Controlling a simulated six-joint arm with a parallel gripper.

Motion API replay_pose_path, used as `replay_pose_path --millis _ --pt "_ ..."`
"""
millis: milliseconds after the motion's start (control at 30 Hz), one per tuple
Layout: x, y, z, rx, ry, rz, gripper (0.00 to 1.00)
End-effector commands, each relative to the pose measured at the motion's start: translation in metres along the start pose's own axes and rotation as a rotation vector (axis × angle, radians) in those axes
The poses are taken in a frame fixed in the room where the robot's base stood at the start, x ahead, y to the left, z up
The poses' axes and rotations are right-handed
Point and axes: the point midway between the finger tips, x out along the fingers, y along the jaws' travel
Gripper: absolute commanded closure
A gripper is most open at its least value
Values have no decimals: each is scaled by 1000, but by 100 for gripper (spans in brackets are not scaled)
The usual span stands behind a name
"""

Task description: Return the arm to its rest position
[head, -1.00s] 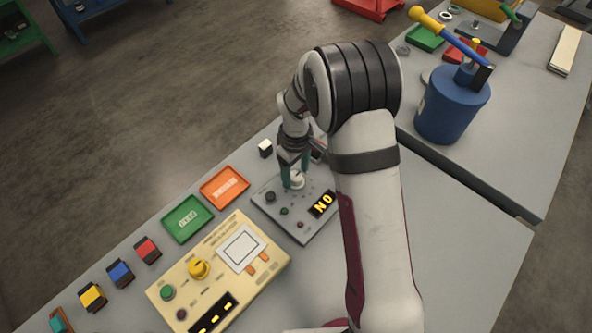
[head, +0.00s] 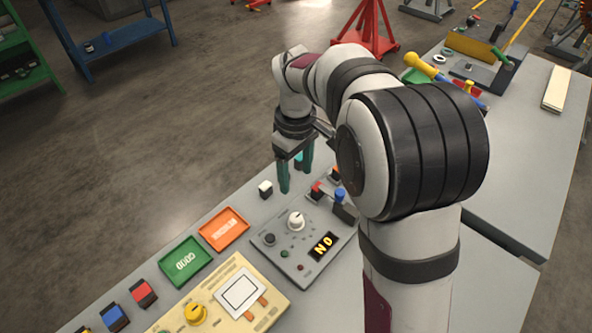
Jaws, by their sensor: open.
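My gripper (head: 296,180) hangs over the workbench with its two green fingers apart, open and empty. It is above the far edge of the grey control box, behind the white knob (head: 296,220), and apart from it. My arm reaches up from the bottom right and bends over towards the gripper. The grey control box (head: 318,240) shows a lit yellow "NO" display.
A green tray (head: 186,262) and an orange tray (head: 224,229) lie left of the box. A cream panel (head: 245,318) stands in front. My arm partly hides the right bench.

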Motion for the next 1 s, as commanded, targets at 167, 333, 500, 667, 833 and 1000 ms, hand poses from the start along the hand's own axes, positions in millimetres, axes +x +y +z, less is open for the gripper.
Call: replay_pose_path --millis 167,333,500,667,833,1000 --pt "-3 0 0 1 0 0 29" --pt "-2 0 0 0 0 0 29" --pt "-9 -4 10 49 4 -4 29" --pt "-48 -54 100 502 24 -56 29" --pt "-44 -130 192 1030 19 -132 29" --pt "-27 -165 226 1269 7 -169 29"
